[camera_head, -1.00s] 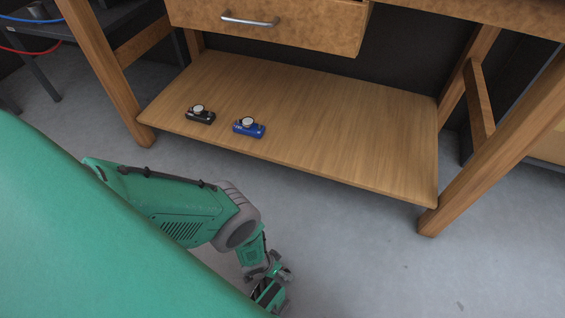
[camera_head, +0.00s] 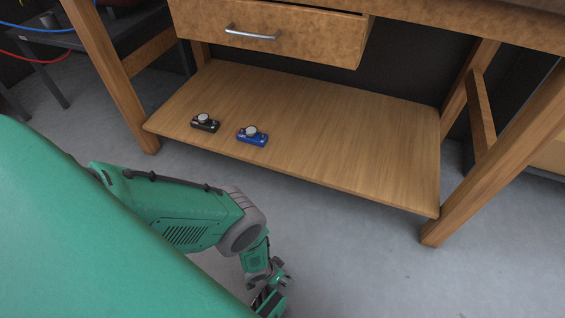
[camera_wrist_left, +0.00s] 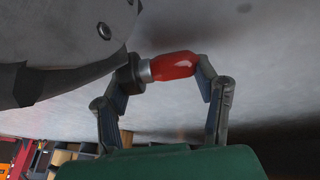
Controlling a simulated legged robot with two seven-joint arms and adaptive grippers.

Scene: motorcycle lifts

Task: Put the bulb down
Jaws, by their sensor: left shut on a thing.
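A red bulb (camera_wrist_left: 174,66) with a silver-grey base shows in the left wrist view between the two fingers of my left gripper (camera_wrist_left: 165,68). The gripper is shut on it, one finger at the base end and the other at the red end. In the head view my left arm reaches down over the grey floor, and the left gripper (camera_head: 268,300) is at the bottom edge, partly hidden. The bulb cannot be made out there. My right gripper is in neither view.
A wooden workbench with a drawer (camera_head: 265,35) has a low shelf (camera_head: 340,130). A black device (camera_head: 205,123) and a blue device (camera_head: 252,136) lie on the shelf's left part. The shelf's right part is bare. Wooden legs stand at both sides, with open floor in front.

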